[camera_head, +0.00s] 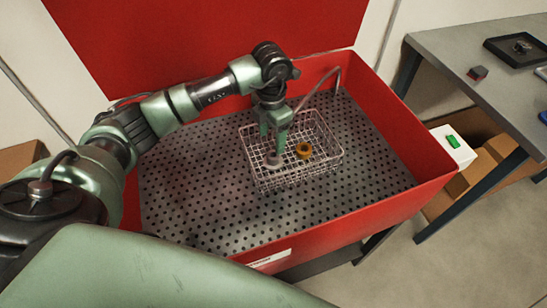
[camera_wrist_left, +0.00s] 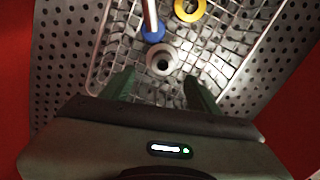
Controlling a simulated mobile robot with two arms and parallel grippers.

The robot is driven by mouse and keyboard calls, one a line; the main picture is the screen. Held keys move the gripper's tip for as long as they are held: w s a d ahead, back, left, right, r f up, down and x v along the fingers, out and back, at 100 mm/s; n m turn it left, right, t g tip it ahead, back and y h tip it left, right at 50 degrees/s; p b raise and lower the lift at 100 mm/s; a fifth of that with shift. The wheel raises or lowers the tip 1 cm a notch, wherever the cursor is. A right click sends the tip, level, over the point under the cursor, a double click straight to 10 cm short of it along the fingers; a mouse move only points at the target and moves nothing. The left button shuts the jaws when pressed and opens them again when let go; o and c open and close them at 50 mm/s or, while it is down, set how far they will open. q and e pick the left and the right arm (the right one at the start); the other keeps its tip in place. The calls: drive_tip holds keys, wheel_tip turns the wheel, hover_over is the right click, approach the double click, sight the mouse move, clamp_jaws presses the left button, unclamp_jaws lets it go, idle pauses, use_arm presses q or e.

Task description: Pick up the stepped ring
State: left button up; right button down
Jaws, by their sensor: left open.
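A grey metal ring with a stepped, round profile (camera_head: 274,161) lies in the wire basket (camera_head: 322,171); in the left wrist view the grey ring (camera_wrist_left: 162,58) shows its dark central hole. I take it to be the stepped ring. My left gripper (camera_head: 273,148) points down into the basket, close over the grey ring, and partly hides it. In the left wrist view its two fingers (camera_wrist_left: 160,88) are apart with nothing between them, and the ring lies just beyond the tips. Whether they touch it cannot be told. My right gripper is not in view.
A yellow ring (camera_head: 304,151) lies in the basket, right of the grey one. A metal spout with a blue end (camera_wrist_left: 153,34) hangs close to the grey ring. The basket stands on a perforated plate (camera_head: 205,185) inside red tub walls (camera_head: 405,120). A grey table (camera_head: 470,50) is at right.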

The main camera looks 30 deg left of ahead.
sight(273, 154)
use_arm(q)
drive_tip(key=shift+w+f, duration=0.15)
drive_tip(key=shift+f, duration=0.25)
drive_tip(key=shift+a+f, duration=0.1)
drive_tip(key=shift+f, duration=0.3)
drive_tip(key=shift+f+p, duration=0.45)
drive_tip(key=shift+f, duration=0.35)
drive_tip(key=f, duration=0.2)
drive_tip(key=f+p, duration=0.1)
drive_tip(key=shift+d+f, duration=0.35)
drive_tip(key=shift+f, duration=0.55)
clamp_jaws()
